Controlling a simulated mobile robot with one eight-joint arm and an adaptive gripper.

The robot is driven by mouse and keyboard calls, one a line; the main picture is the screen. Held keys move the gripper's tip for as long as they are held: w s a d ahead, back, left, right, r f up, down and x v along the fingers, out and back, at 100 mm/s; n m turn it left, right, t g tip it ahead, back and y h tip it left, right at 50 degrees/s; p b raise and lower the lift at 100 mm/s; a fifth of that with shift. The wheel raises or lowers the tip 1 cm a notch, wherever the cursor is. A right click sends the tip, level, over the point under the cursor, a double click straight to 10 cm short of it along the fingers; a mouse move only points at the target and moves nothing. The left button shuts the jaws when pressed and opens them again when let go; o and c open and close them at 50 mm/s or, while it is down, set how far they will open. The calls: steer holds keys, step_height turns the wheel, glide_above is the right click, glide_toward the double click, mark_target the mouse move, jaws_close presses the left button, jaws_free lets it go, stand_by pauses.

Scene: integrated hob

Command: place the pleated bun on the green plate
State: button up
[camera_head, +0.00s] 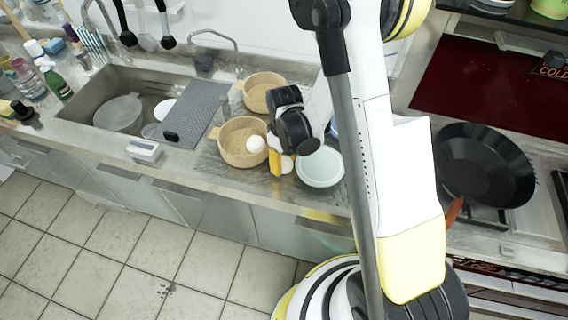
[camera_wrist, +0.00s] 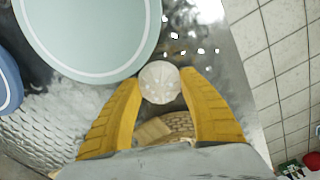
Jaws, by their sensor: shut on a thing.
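My gripper (camera_wrist: 164,84) is shut on the pleated bun (camera_wrist: 160,82), a small pale round bun pinched between the two yellow fingertips. The pale green plate (camera_head: 320,167) lies on the counter just right of the gripper in the head view. In the wrist view the plate (camera_wrist: 88,72) fills the upper left, and the bun shows just off its lower right rim. I cannot tell the bun's height above the counter.
A wooden bowl (camera_head: 232,157) holding another white round item (camera_head: 256,144) stands left of the gripper. A second wooden bowl (camera_head: 262,82) is behind. A blue-rimmed dish (camera_wrist: 8,84) shows beside the plate. The sink (camera_head: 100,92) is left; a black pan (camera_head: 486,165) is right.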

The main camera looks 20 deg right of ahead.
mark_target(287, 161)
steer(key=shift+r+p, duration=0.3)
steer(key=shift+r, duration=0.2)
steer(key=shift+c, duration=0.7)
steer(key=r, duration=0.1)
steer(key=r+p, duration=0.1)
steer(key=d+r+p, duration=0.1)
steer(key=r, duration=0.1)
steer(key=shift+s, duration=0.25)
steer(key=s+d+r+p, duration=0.1)
steer(key=s+d+r, duration=0.1)
steer(key=d, duration=0.1)
steer(key=s+d+r+p, duration=0.1)
steer(key=s+d+r, duration=0.1)
steer(key=s+d+r+p, duration=0.1)
steer(key=s+d+r, duration=0.1)
steer(key=d, duration=0.1)
steer(key=shift+d, duration=0.35)
steer(key=w+a+r+m+b, duration=0.1)
steer(key=w+a+r+m, duration=0.3)
steer(key=a, duration=0.5)
steer(key=w+m, duration=0.2)
steer(key=w, duration=0.1)
steer(key=shift+a+r, duration=0.25)
steer(key=shift+a, duration=0.1)
steer(key=shift+w+d, duration=0.1)
